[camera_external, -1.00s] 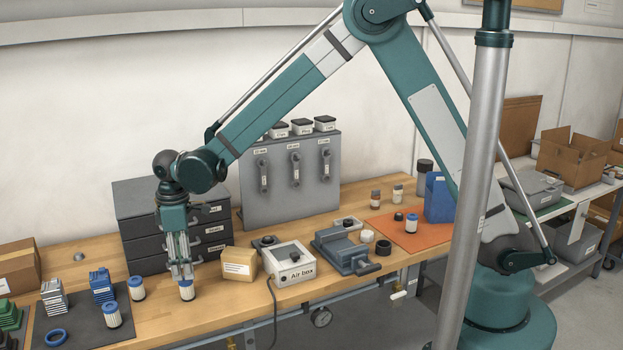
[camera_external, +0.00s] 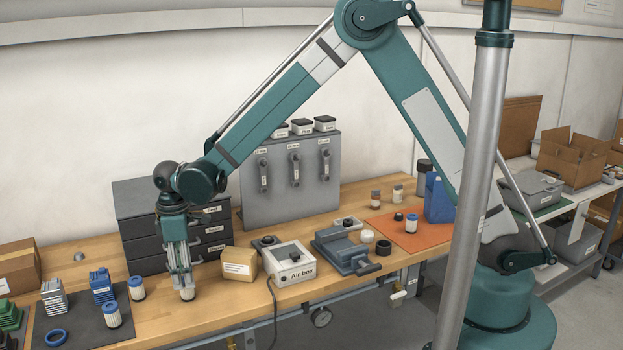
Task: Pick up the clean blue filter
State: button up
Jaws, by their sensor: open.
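Several small white cylindrical filters with blue tops are in view, and I cannot tell by look which is the clean one. One filter (camera_external: 187,294) stands upright on the wooden bench, directly under my gripper (camera_external: 182,284). My gripper points down with its fingers open around the top of this filter, hiding its blue cap. I cannot tell whether the fingers touch it. A second blue-topped filter (camera_external: 136,289) stands just to the left, at the dark mat's edge. A third filter (camera_external: 112,315) stands on the dark mat. Another filter (camera_external: 411,224) stands on the orange mat to the right.
The dark mat (camera_external: 85,333) also holds a blue ring (camera_external: 57,338) and pleated blocks. A cardboard box (camera_external: 239,265) and the air box (camera_external: 290,265) stand right of my gripper. Grey drawers (camera_external: 140,230) rise close behind it.

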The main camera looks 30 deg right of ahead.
jog(key=shift+s+f, duration=0.1)
jog(key=shift+f, duration=2.55)
jog(key=c, duration=0.9)
